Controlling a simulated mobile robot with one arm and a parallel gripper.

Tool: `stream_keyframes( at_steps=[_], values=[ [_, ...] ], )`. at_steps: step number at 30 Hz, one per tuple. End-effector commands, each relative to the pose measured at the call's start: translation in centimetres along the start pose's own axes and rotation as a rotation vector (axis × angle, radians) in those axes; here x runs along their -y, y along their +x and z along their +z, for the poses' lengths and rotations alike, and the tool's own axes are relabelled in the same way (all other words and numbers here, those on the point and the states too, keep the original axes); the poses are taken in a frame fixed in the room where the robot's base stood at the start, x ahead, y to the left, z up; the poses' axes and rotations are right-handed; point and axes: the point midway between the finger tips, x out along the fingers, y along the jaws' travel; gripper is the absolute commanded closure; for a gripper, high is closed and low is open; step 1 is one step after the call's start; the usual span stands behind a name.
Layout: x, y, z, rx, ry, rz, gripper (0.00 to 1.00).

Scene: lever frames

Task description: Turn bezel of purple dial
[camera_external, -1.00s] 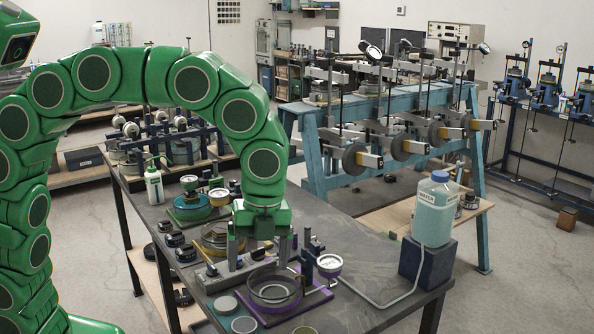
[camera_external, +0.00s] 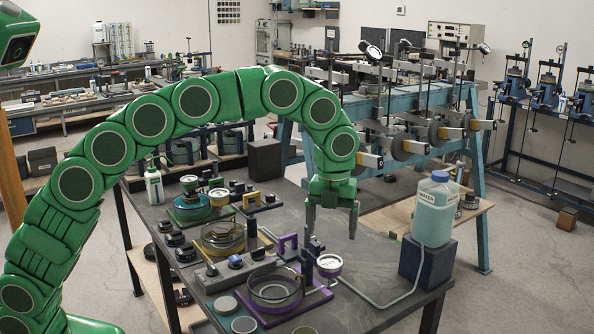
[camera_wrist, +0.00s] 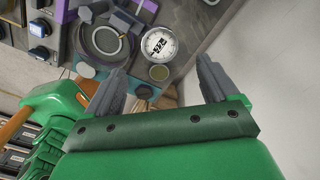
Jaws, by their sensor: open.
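The purple dial (camera_external: 329,264) has a round white face and bezel. It stands at the right side of a purple base plate (camera_external: 318,299) that also holds a clear round dish (camera_external: 263,284). In the wrist view the white dial face (camera_wrist: 160,44) lies beyond the fingertips, near the middle between them. My gripper (camera_external: 331,235) is open and empty, pointing down above the table, over the dial in the external picture. Its two grey fingers (camera_wrist: 162,66) also show in the wrist view, apart from the dial. Nothing hides the dial face.
Teal (camera_external: 190,213) and yellow-based (camera_external: 222,238) devices stand further back on the dark table (camera_external: 370,262). A purple square frame (camera_external: 287,246) rises behind the dish. A water jug (camera_external: 435,212) on a dark block stands at the right, with a tube running along the table.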

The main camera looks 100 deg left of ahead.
Motion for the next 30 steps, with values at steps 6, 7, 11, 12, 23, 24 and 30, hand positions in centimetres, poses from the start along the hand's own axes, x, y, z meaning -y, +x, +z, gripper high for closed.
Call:
stream_keyframes(
  at_steps=[6, 7, 11, 12, 23, 24, 30],
  values=[
    [-0.1, 1.5, -0.1, -0.002, 0.000, 0.004, 0.13],
    [-0.1, 1.8, -0.1, -0.002, 0.000, 0.003, 0.13],
    [-0.1, 3.5, 0.0, -0.001, -0.001, 0.002, 0.13],
    [-0.1, 4.1, -0.1, -0.002, -0.001, 0.005, 0.13],
    [-0.1, 7.6, -0.1, -0.001, -0.002, 0.002, 0.13],
    [-0.1, 7.6, -0.1, -0.001, -0.002, 0.002, 0.13],
    [-0.1, 7.6, -0.1, -0.001, -0.002, 0.001, 0.16]
  ],
)
